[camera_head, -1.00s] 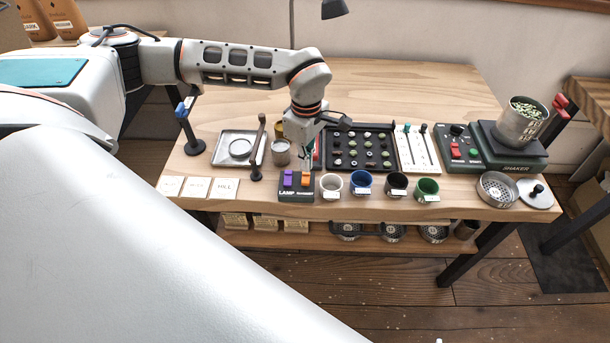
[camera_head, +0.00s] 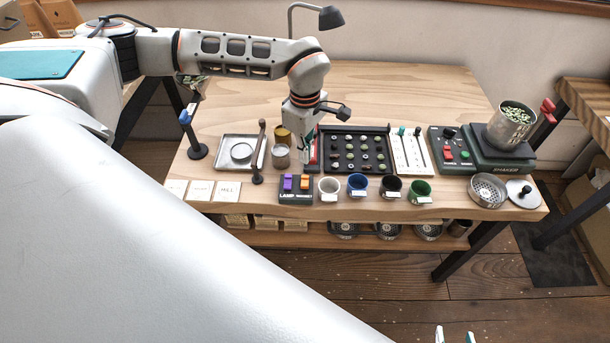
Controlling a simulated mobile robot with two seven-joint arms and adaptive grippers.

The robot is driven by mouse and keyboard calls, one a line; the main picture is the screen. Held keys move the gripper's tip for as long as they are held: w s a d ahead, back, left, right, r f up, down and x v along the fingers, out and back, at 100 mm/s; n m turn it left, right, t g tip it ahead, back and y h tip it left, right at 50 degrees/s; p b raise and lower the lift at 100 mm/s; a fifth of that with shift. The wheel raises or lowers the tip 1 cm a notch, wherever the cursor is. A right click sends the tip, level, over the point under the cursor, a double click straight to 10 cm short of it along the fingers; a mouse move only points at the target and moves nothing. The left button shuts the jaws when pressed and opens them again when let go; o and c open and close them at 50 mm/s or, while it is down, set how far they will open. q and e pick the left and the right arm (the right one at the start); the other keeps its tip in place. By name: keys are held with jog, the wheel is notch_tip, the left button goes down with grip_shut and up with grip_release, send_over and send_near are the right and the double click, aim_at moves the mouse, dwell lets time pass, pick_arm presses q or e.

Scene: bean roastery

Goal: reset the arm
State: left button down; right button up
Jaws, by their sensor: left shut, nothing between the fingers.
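My left arm reaches in from the left. Its gripper (camera_head: 305,160) points down over the table (camera_head: 420,95), behind the lamp box (camera_head: 296,197) and beside the dark bean tray (camera_head: 327,166). The left fingers are together and hold nothing. The lamp box has a purple switch (camera_head: 287,183) and an orange switch (camera_head: 305,181), both clear of the gripper. Only the two fingertips of my right gripper (camera_head: 455,338) show at the bottom edge. They are apart with bare floor between them; the rest is out of view.
Several cups, including a blue cup (camera_head: 358,184), stand along the front edge. A shaker (camera_head: 502,160) with a metal beaker (camera_head: 510,128) is at the right. A metal tray (camera_head: 224,154) and blue-topped post (camera_head: 192,137) are left. A lamp (camera_head: 331,18) hangs behind. The table's back is clear.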

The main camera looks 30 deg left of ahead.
pick_arm(q)
jog(key=s+d+n+g+h, duration=0.15)
jog(key=s+d+h, duration=0.4)
jog(key=d, duration=0.85)
jog(key=s+d+n+g+h, duration=0.15)
jog(key=s+d+h, duration=0.35)
jog(key=d, duration=0.8)
jog(key=d+r+n+t+h, duration=0.5)
jog(key=d+r+n+h, duration=0.45)
jog(key=r+n, duration=0.2)
jog(key=w+a+f+n+t+y, duration=0.45)
jog(key=a+n+t, duration=0.2)
jog(key=n, duration=0.45)
jog(key=w+a+f+n+t+y, duration=0.3)
jog(key=a+f+n+t+y, duration=0.3)
jog(key=n, duration=0.6)
jog(key=s+a+f+n+g+y, duration=0.1)
jog(key=s+a+f+n+y, duration=0.1)
jog(key=s+a+f+n, duration=0.2)
jog(key=s+a+f+n+g+y, duration=0.1)
jog(key=s+a+f+n+y, duration=0.1)
jog(key=f, duration=0.7)
jog(key=s+a+f+n+g+y, duration=0.1)
jog(key=s+a+f+n+y, duration=0.1)
jog(key=s+a+f+n, duration=0.3)
jog(key=shift+s+a+f+n+g+y, duration=0.35)
jog(key=shift+s+a+f, duration=0.2)
jog(key=shift+a+f, duration=0.3)
